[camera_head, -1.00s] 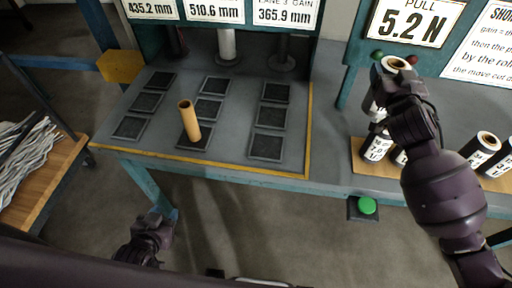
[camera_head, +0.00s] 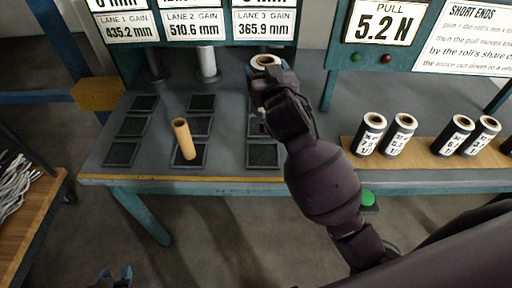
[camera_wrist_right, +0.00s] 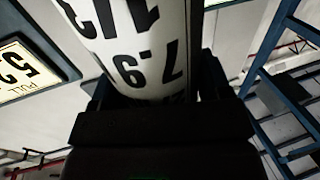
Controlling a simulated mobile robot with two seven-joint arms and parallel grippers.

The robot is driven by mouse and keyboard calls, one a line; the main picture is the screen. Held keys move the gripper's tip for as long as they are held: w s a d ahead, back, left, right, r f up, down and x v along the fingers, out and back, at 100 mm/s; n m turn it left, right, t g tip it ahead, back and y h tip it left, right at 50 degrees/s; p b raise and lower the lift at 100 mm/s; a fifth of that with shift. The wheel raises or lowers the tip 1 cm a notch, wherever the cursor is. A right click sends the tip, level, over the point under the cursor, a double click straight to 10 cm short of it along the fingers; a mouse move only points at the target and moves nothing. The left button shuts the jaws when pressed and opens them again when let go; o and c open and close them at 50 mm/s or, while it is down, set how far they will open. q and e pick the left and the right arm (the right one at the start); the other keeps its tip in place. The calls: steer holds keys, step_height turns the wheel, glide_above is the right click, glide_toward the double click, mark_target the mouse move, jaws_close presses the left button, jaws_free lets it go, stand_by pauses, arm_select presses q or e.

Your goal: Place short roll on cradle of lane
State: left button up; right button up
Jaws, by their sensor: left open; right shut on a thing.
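My right gripper (camera_head: 270,85) is shut on a short roll (camera_head: 266,61) with a pale rim and brown core, held upright over the lane 3 side of the bench. In the right wrist view the roll's white label (camera_wrist_right: 135,50) shows large black figures between the fingers. Dark square pads lie in three columns, one per lane, such as a lane 1 pad (camera_head: 133,127). The lane 3 pads (camera_head: 262,155) are partly hidden by my right arm. A tan tube (camera_head: 183,140) stands on the front lane 2 pad. My left gripper (camera_head: 113,278) is open, low at the bottom edge.
Several labelled rolls stand on a wooden board (camera_head: 415,165) at the right, including one nearby roll (camera_head: 369,135). A dark post (camera_head: 155,65) and a whitish post (camera_head: 207,62) stand behind the lanes. A green button (camera_head: 368,198) sits at the bench front. Gain signs hang above.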

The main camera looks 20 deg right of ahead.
arm_select(q)
steer(key=f+b, duration=0.1)
steer(key=f, duration=0.1)
steer(key=f+b, duration=0.2)
steer(key=s+f+b, duration=0.1)
steer(key=f, duration=0.1)
steer(key=shift+d, duration=0.1)
arm_select(e)
step_height(320, 180, down, 19)
steer(key=shift+f, duration=0.15)
arm_select(q)
steer(key=shift+r, duration=0.15)
steer(key=shift+w, duration=0.1)
arm_select(e)
steer(key=shift+f, duration=0.1)
steer(key=shift+f+b, duration=0.1)
steer(key=shift+b, duration=0.3)
arm_select(q)
steer(key=shift+w, duration=0.1)
arm_select(e)
steer(key=o, duration=1)
